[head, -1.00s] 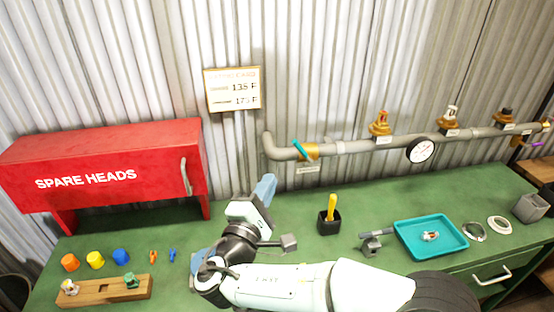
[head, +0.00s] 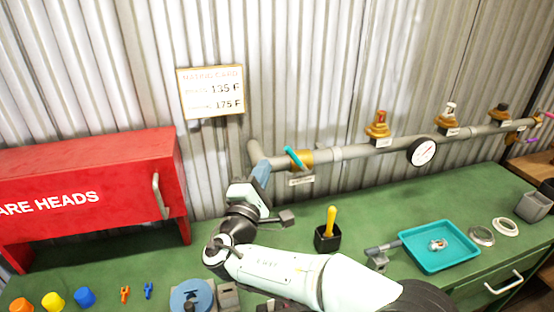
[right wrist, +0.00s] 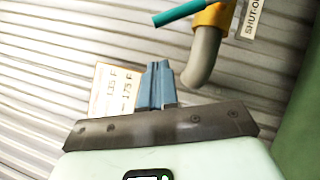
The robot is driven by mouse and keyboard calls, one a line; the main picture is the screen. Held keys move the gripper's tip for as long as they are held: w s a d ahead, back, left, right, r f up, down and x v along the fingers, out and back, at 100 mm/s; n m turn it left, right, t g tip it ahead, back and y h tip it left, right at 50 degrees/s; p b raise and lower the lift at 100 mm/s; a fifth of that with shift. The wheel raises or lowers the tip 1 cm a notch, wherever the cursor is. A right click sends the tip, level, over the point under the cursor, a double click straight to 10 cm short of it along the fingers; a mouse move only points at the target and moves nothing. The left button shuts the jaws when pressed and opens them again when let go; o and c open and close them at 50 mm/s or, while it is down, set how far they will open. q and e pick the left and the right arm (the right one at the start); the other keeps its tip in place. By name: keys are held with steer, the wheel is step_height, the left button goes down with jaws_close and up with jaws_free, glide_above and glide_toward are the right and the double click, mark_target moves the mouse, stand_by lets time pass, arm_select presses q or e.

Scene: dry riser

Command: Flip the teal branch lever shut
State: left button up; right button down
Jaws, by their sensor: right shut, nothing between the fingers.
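The teal branch lever (head: 293,157) sits on a brass valve body (head: 301,158) at the left end of the grey pipe, tilted up to the left. In the right wrist view the lever (right wrist: 183,13) sticks out leftward from the yellow valve (right wrist: 214,15). My right gripper (head: 261,172) is shut and empty, just left of and below the lever, near the pipe elbow. Its blue fingers (right wrist: 157,86) are together in the right wrist view, apart from the lever. My left gripper is not in view.
A red SPARE HEADS cabinet (head: 90,185) stands left. A rating card (head: 211,91) hangs on the corrugated wall. A gauge (head: 422,152) and several brass heads line the pipe. A black cup (head: 327,238), with a yellow-handled tool, and a teal tray (head: 439,246) stand on the green bench.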

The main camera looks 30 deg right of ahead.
mark_target(289, 149)
steer(key=shift+d+r, duration=0.25)
steer(key=shift+d, duration=0.4)
steer(key=shift+d+r, duration=0.3)
steer(key=shift+d, duration=0.35)
steer(key=shift+d+r, duration=0.25)
steer(key=shift+d, duration=0.4)
steer(key=shift+d+r+m+g, duration=0.3)
steer(key=shift+r+m+g, duration=0.1)
steer(key=shift+m, duration=0.2)
steer(key=shift+s+d+r+m+g+y, duration=0.2)
steer(key=shift+d+r+m+g, duration=0.15)
steer(key=shift+d+r+m, duration=0.2)
steer(key=shift+s+d+r+m+g+y, duration=0.1)
steer(key=shift+d+r+m+g+y, duration=0.2)
steer(key=shift+m, duration=0.35)
steer(key=shift+s+d+r+m+g+y, duration=0.1)
steer(key=shift+d+r+m+g+y, duration=0.15)
steer(key=shift+d+m, duration=0.25)
steer(key=shift+s+d+r+m+g+y, duration=0.1)
steer(key=shift+s+d+r+m+y, duration=0.1)
steer(key=shift+d+m, duration=0.25)
steer(key=shift+s+d+r+m+g+y, duration=0.15)
steer(key=shift+d+m+g+y, duration=0.1)
steer(key=shift+d+m, duration=0.25)
steer(key=shift+w, duration=0.1)
steer(key=shift+a, duration=0.1)
